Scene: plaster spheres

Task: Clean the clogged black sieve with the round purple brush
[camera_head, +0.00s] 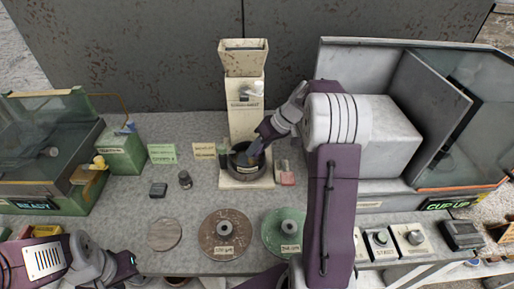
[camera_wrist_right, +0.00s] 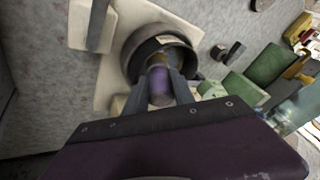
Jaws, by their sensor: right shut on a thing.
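The black sieve (camera_head: 236,172) is a round, dark, bowl-like ring on the pale base of the dispenser-like stand in the head view. It also shows in the right wrist view (camera_wrist_right: 133,62), where its inside is partly hidden. My right gripper (camera_head: 257,149) reaches down over the sieve from the right. In the right wrist view its fingers (camera_wrist_right: 161,88) are shut on the purple brush (camera_wrist_right: 161,88), whose far end is at or inside the sieve's opening. I cannot tell whether it touches the mesh. My left arm is low at the left; its fingertips are not clear.
The stand's column (camera_head: 243,110) rises behind the sieve. A glass-sided green box (camera_head: 50,165) is at left and a large grey cabinet (camera_head: 400,110) at right. Round discs (camera_head: 225,235) lie in front. Small dark weights (camera_head: 185,180) stand left of the sieve.

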